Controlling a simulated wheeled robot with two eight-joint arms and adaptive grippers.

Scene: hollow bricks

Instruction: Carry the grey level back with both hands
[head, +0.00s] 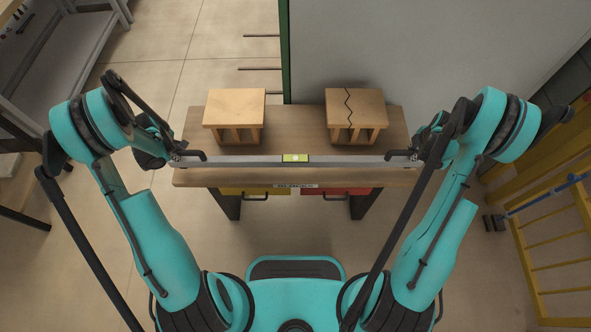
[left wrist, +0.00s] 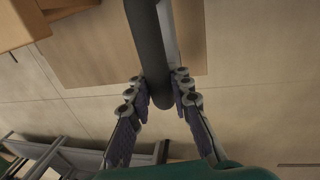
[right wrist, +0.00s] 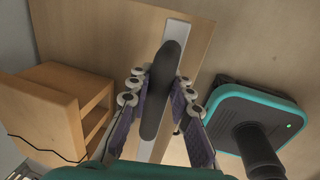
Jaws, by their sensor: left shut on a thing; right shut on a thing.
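The grey level (head: 255,160) is a long bar with a yellow-green vial in its middle and a dark handle near each end. It spans level across the front part of the table in the head view; whether it touches the tabletop is hard to tell. My left gripper (head: 178,156) is shut on the left handle, a dark bar (left wrist: 150,45) between the fingers in the left wrist view. My right gripper (head: 416,155) is shut on the right handle, whose dark grip (right wrist: 163,90) lies between the fingers in the right wrist view.
A plain hollow brick (head: 235,103) and a cracked hollow brick (head: 343,103) stand behind the level on the wooden table (head: 297,128), with a gap between them. Yellow and red drawers are below. A yellow rail frame (head: 548,240) stands at right, a grey shelf (head: 65,60) at left.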

